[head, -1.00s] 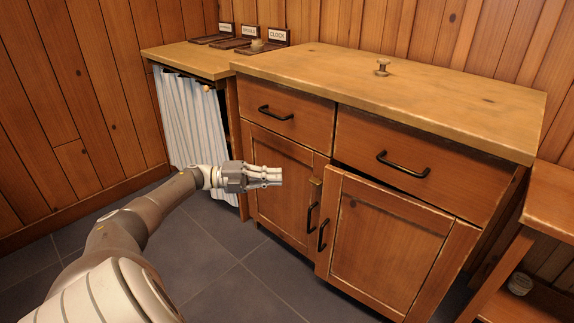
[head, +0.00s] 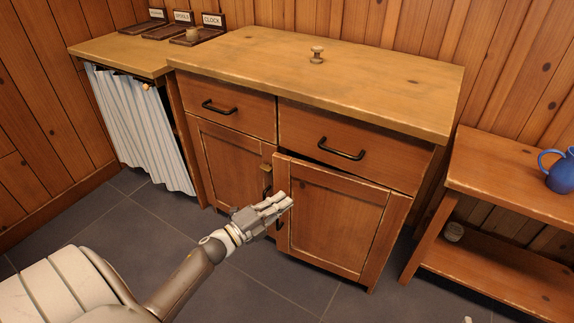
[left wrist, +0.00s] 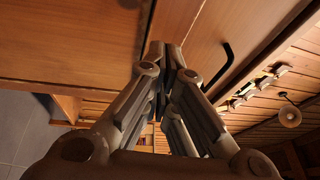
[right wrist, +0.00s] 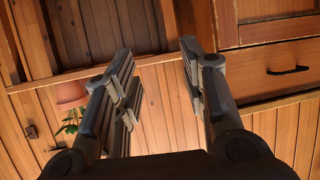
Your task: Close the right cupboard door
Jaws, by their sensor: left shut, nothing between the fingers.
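The right cupboard door (head: 335,220) is in the middle of the head view, below the right drawer. It stands ajar, its left edge out from the cabinet front and a dark gap above it. Its black handle (head: 279,222) is partly hidden by my left gripper. My left gripper (head: 286,200) is shut and empty, its fingertips in front of the door's left edge; I cannot tell whether they touch. In the left wrist view its shut fingers (left wrist: 168,50) are near wooden panels. My right gripper (right wrist: 158,50) is open and empty, seen only in the right wrist view.
The left cupboard door (head: 228,160) looks shut. A small spool (head: 317,55) stands on the cabinet top (head: 380,80). A shelf unit (head: 500,180) with a blue jug (head: 560,170) stands to the right. The floor (head: 110,235) before the curtain (head: 140,130) is clear.

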